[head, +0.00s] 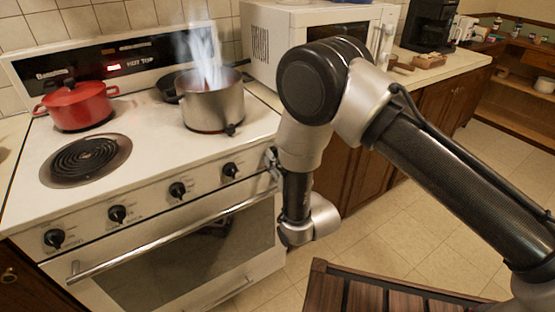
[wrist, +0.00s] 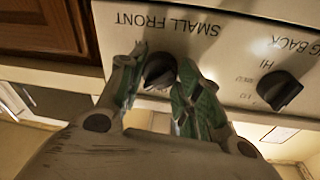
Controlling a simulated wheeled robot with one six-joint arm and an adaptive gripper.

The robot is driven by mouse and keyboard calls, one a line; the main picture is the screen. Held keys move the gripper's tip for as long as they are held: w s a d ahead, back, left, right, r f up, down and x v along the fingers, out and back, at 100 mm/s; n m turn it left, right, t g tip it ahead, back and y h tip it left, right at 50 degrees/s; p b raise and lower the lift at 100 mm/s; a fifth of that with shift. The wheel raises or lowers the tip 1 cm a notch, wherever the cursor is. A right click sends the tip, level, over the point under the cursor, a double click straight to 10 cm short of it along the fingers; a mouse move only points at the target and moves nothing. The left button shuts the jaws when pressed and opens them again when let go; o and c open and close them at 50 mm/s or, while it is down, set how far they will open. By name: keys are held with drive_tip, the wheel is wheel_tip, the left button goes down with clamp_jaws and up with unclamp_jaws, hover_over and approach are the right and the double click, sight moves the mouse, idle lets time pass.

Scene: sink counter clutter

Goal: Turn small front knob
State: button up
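The small front knob (wrist: 160,72) is black and sits on the white stove panel under the printed label "SMALL FRONT" in the wrist view, where the lettering appears upside down. My gripper (wrist: 163,75) has one finger on each side of this knob, and its greenish pads look closed against the knob's sides. The fingers hide part of the knob's edges. In the head view my gripper (head: 272,160) is at the right end of the stove's front panel. There the knob is hidden behind my gripper and arm.
Several other black knobs, one of them (head: 230,170) nearest my gripper, line the panel. A silver pot (head: 212,106) with flames or smoke and a red pot (head: 76,106) stand on the stove. The oven handle (head: 170,240) runs below. A wooden slatted surface (head: 375,292) is nearby.

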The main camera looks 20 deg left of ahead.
drive_tip(key=o, duration=0.5)
wheel_tip(320, 180, up, 10)
idle(0.3)
